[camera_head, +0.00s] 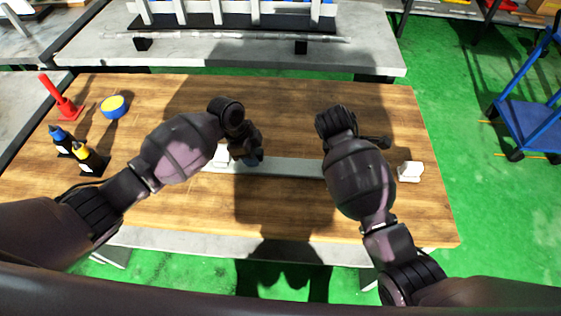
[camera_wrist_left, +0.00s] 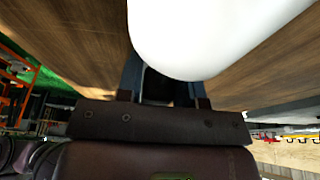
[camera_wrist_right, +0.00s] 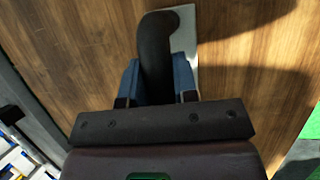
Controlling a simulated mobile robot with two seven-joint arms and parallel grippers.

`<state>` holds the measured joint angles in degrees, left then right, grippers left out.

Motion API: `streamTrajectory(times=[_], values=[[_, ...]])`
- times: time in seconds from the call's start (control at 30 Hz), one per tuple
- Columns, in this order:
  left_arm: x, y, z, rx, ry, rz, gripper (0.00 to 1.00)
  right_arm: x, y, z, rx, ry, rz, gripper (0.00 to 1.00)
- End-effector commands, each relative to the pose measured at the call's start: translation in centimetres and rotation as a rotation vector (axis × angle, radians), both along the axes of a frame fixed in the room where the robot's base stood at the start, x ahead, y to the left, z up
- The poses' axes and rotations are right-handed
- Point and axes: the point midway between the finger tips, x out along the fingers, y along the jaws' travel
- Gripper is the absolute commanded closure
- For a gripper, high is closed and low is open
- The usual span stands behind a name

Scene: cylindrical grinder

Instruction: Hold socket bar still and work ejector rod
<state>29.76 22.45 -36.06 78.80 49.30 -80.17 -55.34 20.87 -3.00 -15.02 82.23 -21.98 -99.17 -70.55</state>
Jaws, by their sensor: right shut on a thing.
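A pale grey flat bar (camera_head: 285,167), likely the socket bar, lies across the wooden table. Its right part is hidden behind my right arm. My left gripper (camera_head: 251,158) is over its left part, beside a white block (camera_head: 221,155). In the left wrist view a white rounded piece (camera_wrist_left: 200,35) covers much of the fingers; they stand apart, with no grip visible. My right gripper (camera_wrist_right: 157,75) is shut on a dark, curved-ended handle (camera_wrist_right: 155,38), possibly the ejector rod, above the bar's grey end (camera_wrist_right: 184,35).
Another white block (camera_head: 410,172) stands at the table's right. A red stand (camera_head: 62,100), a yellow-and-blue round container (camera_head: 115,106) and small bottles (camera_head: 85,157) are at the left. A grey bench (camera_head: 200,52) is behind; a blue cart (camera_head: 530,122) stands right.

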Motion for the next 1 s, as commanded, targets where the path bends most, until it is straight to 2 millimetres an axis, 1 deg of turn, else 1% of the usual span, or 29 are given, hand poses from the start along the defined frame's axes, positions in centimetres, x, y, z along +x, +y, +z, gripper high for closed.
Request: streamTrajectory(times=[0.03, 0.17, 0.2, 0.43, 0.53, 1.0], values=[[-0.1, 0.0, -0.1, 0.000, 0.002, 0.000, 0.58, 0.0, -0.1, 0.0, -0.003, -0.001, 0.000, 1.00], [0.0, 0.1, -0.1, 0.000, 0.002, -0.001, 0.38, 0.0, -0.1, 0.0, -0.003, -0.001, 0.000, 1.00], [0.0, 0.1, -0.1, 0.001, 0.002, -0.001, 0.36, 0.0, -0.1, 0.0, -0.003, -0.001, 0.000, 1.00], [0.0, 0.1, 0.0, 0.001, 0.001, 0.000, 0.36, 0.0, -0.1, 0.0, -0.003, -0.001, -0.001, 1.00], [0.0, 0.1, 0.4, 0.001, 0.000, -0.001, 0.36, 0.0, -0.1, 0.0, -0.003, -0.001, -0.001, 1.00], [0.1, 0.1, 4.2, 0.001, -0.001, -0.002, 0.36, 0.0, -0.1, 0.0, -0.003, 0.000, -0.001, 1.00]])
